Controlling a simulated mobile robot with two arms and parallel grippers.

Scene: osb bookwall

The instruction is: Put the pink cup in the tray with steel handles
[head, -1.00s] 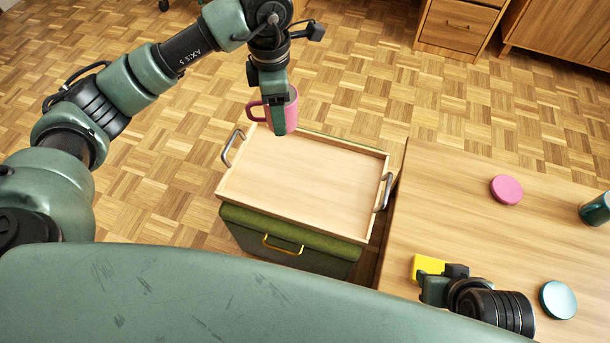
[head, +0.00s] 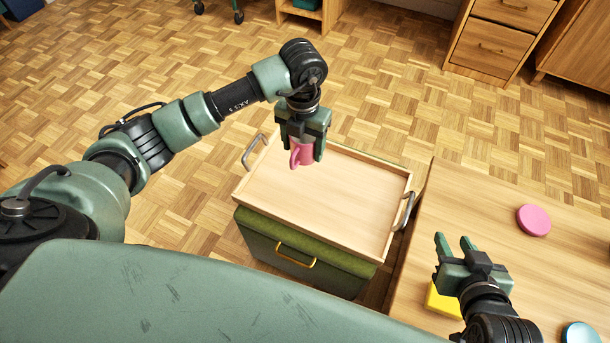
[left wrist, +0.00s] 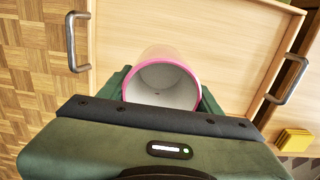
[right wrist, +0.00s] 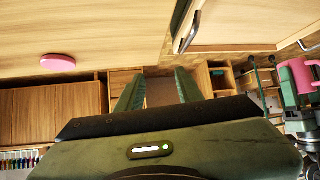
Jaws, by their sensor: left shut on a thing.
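The pink cup (head: 302,154) is held by my left gripper (head: 303,150), which is shut on it over the back part of the tray. In the left wrist view the pink cup (left wrist: 162,80) shows its pale inside between the fingers. The light wooden tray with steel handles (head: 320,200) is empty and sits on a green cabinet. Whether the cup touches the tray floor is unclear. My right gripper (head: 455,240) is open and empty above the wooden table; in the right wrist view its fingers (right wrist: 158,92) are apart.
The wooden table (head: 490,210) stands right of the tray, with a pink disc (head: 534,220), a yellow block (head: 443,300) and a light blue disc (head: 581,334). The green cabinet (head: 300,265) has a yellow handle. Drawers (head: 500,40) stand at the back right.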

